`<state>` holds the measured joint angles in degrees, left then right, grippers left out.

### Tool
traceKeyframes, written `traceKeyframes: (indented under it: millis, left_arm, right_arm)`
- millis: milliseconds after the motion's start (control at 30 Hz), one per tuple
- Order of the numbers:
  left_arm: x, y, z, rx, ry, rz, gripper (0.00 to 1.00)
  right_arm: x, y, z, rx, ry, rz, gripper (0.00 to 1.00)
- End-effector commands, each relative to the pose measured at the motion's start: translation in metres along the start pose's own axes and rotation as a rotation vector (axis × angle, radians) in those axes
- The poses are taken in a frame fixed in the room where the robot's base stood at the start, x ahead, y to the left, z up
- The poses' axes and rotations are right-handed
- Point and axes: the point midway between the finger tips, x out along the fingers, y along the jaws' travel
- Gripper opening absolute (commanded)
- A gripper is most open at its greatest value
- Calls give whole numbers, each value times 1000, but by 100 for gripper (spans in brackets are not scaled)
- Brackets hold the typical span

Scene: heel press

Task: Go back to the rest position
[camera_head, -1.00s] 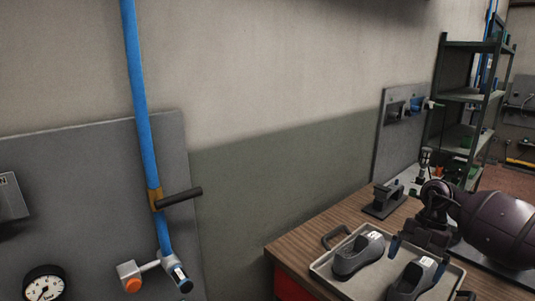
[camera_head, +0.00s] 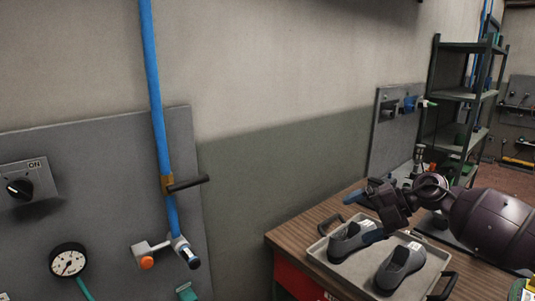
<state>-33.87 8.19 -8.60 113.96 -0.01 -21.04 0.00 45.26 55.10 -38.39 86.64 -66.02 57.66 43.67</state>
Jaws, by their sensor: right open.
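My right gripper (camera_head: 364,206) is open and empty, with its fingers pointing left. It appears above the far side of the tray, in front of the left shoe's far end in the picture. A grey shoe (camera_head: 345,243) lies on the left side of the grey tray (camera_head: 318,254). A second grey shoe (camera_head: 402,267) lies beside it on the right. My right arm comes in from the right edge and covers part of the bench behind the tray. My left gripper is not in view.
The tray sits on a wooden bench (camera_head: 291,236) against the wall. On the left, a wall panel (camera_head: 110,150) carries a switch (camera_head: 20,187), a gauge (camera_head: 68,262) and a blue pipe with a valve lever (camera_head: 187,184). A green shelf (camera_head: 465,95) stands at the back right.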

Motion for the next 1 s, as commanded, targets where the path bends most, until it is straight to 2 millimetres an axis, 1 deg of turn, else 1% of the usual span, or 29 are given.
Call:
traceKeyframes:
  millis: [33,100,200,300,367,433,467,567,667,733,867,900,967,1000]
  left_arm:
    - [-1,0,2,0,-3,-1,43]
    - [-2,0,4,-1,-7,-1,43]
    - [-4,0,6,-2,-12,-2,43]
    - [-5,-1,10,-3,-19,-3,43]
    - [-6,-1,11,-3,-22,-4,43]
    - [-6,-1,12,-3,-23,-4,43]
    - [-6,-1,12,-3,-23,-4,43]
    - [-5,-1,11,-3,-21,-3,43]
    - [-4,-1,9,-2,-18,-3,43]
    - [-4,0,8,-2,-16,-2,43]
    - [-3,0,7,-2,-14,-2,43]
    - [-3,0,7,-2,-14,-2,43]
    - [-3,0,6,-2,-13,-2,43]
    - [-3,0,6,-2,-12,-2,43]
  right_arm:
    - [9,14,-6,-20,-1,100,100]
    - [18,33,-12,-39,-18,246,100]
    - [25,52,-20,-25,-59,446,100]
    - [30,59,-24,38,-122,628,100]
    - [32,56,-25,100,-169,726,100]
    - [33,46,-25,194,-234,824,100]
    - [34,40,-24,242,-264,861,100]
    - [35,12,-24,409,-362,949,100]
    - [38,-25,-25,587,-449,996,100]
    - [41,-53,-29,713,-503,1012,100]
    - [48,-109,-43,946,-584,1017,100]
    - [49,-126,-50,1014,-604,1016,100]
    - [52,-152,-60,1120,-631,1013,100]
    - [54,-169,-68,1186,-644,1012,100]
